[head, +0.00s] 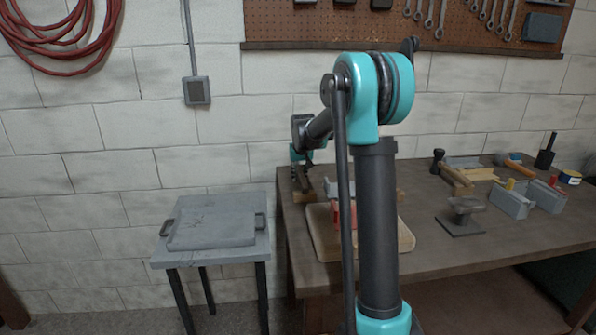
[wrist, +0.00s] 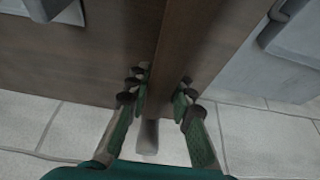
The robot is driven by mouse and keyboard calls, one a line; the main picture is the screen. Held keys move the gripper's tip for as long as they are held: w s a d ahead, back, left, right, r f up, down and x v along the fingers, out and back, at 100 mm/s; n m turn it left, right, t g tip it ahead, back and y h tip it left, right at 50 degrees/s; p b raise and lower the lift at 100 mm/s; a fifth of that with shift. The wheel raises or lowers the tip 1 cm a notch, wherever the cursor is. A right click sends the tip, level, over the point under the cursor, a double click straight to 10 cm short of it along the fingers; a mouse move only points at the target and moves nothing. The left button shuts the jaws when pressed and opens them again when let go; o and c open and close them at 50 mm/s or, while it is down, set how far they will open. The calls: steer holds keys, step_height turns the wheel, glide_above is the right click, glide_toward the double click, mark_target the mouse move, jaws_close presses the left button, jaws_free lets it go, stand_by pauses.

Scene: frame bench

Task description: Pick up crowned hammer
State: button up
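I cannot pick out the crowned hammer for certain. In the head view a hammer-like tool with a wooden handle (head: 456,176) lies on the right half of the bench. Farther right lies another tool with an orange-brown handle (head: 521,169); both are too small to identify. My gripper (head: 304,165) is at the bench's back left corner, well left of both, partly hidden by my arm.
The wooden bench (head: 470,250) carries a board (head: 405,238) with a red item (head: 337,215), a small anvil-like stand (head: 463,212), grey blocks (head: 511,204) and a dark upright tool (head: 546,150). A grey side table (head: 256,250) stands left. The bench's front right is clear.

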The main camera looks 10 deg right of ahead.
jaws_close()
